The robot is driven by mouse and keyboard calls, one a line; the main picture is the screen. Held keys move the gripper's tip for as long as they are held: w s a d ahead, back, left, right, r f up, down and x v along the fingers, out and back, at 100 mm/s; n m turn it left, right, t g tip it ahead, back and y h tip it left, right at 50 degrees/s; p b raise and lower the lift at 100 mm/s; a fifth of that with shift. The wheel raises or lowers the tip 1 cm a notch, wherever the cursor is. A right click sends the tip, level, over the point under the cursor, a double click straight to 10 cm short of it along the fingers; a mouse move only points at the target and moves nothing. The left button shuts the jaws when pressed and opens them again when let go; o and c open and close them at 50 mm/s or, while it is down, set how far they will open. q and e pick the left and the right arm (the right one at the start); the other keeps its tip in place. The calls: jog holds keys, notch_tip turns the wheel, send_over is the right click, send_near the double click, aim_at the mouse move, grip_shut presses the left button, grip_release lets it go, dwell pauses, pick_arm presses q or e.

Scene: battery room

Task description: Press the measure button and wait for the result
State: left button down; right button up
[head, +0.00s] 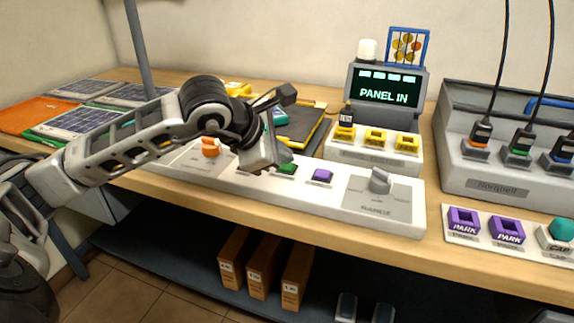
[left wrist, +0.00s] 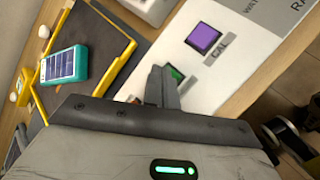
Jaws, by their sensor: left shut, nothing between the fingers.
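The white control strip (head: 335,198) lies along the front of the wooden bench. On it are a green button (head: 287,169), a purple button (head: 322,176), an orange knob (head: 211,147) and a grey knob (head: 380,180). My left gripper (head: 268,165) is shut and empty, pointing down just left of the green button. In the left wrist view the gripper fingers (left wrist: 163,88) partly cover the green button (left wrist: 176,75); I cannot tell whether they touch it. The purple button (left wrist: 203,39) there is labelled CAL. The display (head: 386,88) reads PANEL IN. My right gripper is out of view.
A dark tray with yellow edges (head: 318,133) lies behind the strip, with a teal device (left wrist: 64,66) on it. Yellow sockets (head: 376,139) stand below the display. A grey rack with cabled plugs (head: 463,150) and purple PARK sockets (head: 464,219) are at right. Solar panels (head: 75,122) lie at left.

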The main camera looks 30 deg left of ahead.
pick_arm(q)
jog(key=shift+f+b, duration=0.35)
jog(key=shift+b, duration=0.05)
jog(key=shift+r, duration=0.15)
dwell(0.5)
jog(key=shift+r+p, duration=0.4)
jog(key=shift+r, duration=0.25)
jog(key=shift+r+p, duration=1.75)
jog(key=shift+r, duration=0.85)
jog(key=shift+f, duration=0.1)
